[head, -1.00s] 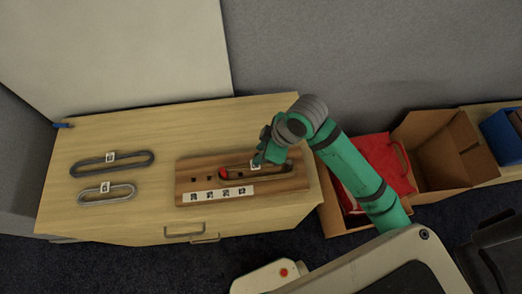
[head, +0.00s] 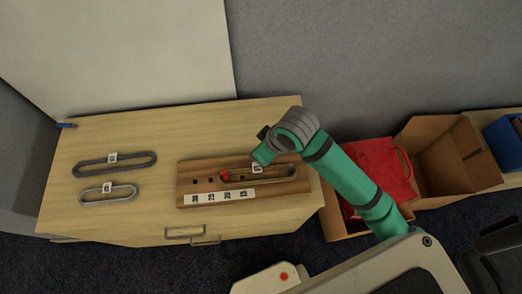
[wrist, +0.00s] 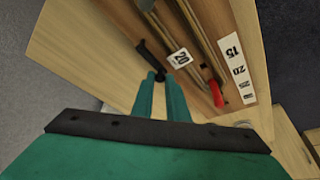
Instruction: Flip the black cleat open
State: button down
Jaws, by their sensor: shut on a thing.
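The black cleat (wrist: 151,56) is a short dark lever on the wooden board, beside the belt loop, in the wrist view. My gripper (wrist: 160,77) has its green fingertips closed on the cleat's near end. In the head view my gripper (head: 263,158) is over the back edge of the board (head: 187,172), and it hides the cleat there. The belt loop (head: 285,179) lies on the board with a white tag, which reads 20 in the wrist view (wrist: 180,58). A red piece (head: 225,176) is at the loop's left end.
A number strip (head: 219,197) runs along the board's front. Two loose tagged loops, one larger (head: 90,161) and one smaller (head: 92,201), lie to the left on the table (head: 125,225). Cardboard boxes (head: 439,150) and a red bag (head: 377,172) are at the right.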

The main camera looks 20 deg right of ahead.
jog(key=c, duration=1.7)
grip_release()
jog(key=shift+c, duration=0.2)
jog(key=v, duration=1)
jog(key=shift+s+r, duration=0.25)
jog(key=shift+r, duration=0.1)
jog(key=shift+d, duration=0.2)
